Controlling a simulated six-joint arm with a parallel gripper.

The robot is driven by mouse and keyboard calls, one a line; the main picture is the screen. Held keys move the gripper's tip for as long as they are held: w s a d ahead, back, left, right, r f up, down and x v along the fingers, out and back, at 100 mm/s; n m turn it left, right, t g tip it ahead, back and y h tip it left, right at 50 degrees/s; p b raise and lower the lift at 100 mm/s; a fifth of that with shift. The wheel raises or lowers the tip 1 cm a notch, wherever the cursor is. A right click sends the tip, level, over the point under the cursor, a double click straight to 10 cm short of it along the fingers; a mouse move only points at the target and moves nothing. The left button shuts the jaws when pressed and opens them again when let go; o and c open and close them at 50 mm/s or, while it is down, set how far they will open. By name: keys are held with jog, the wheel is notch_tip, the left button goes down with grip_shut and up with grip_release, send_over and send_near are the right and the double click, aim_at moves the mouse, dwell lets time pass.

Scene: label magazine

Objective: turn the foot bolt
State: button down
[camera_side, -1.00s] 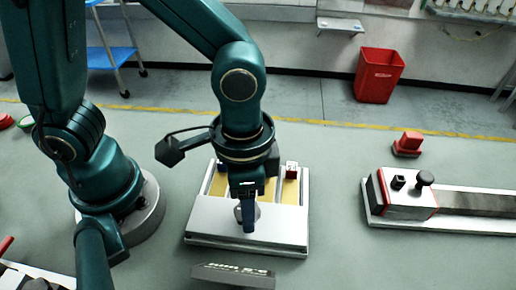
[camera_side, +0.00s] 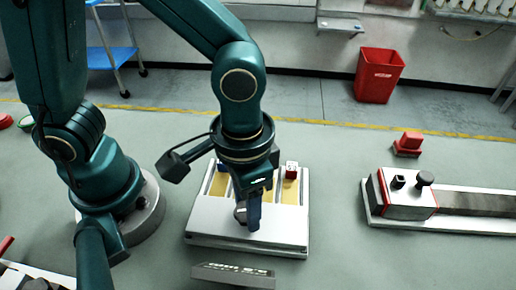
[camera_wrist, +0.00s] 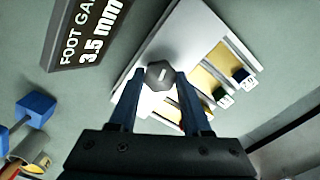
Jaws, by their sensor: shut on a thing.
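The foot bolt (camera_wrist: 159,73) is a grey hexagonal head with a pale mark, seen between my fingers in the wrist view. In the side view, the bolt (camera_side: 240,213) shows partly beside my fingers at the magazine's front part. The label magazine (camera_side: 212,220) is a white plate with yellow channels; it also shows in the wrist view (camera_wrist: 194,32). My gripper (camera_side: 252,222) points down over the plate. In the wrist view, my gripper (camera_wrist: 160,84) is shut on the bolt head, one finger on each side. The bolt's lower part is hidden.
A dark sign (camera_wrist: 88,32) reading "FOOT GA…" and "3.5 mm" stands before the magazine. Small blocks with white labels sit at the channels' far ends. A rail with a grey carriage (camera_side: 405,200) and a red block (camera_side: 408,144) lie right. Bench between is clear.

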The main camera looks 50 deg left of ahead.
jog(key=shift+c, duration=1.8)
grip_release()
jog(key=shift+r, duration=0.1)
jog(key=shift+r, duration=2.5)
jog(key=shift+w, duration=0.1)
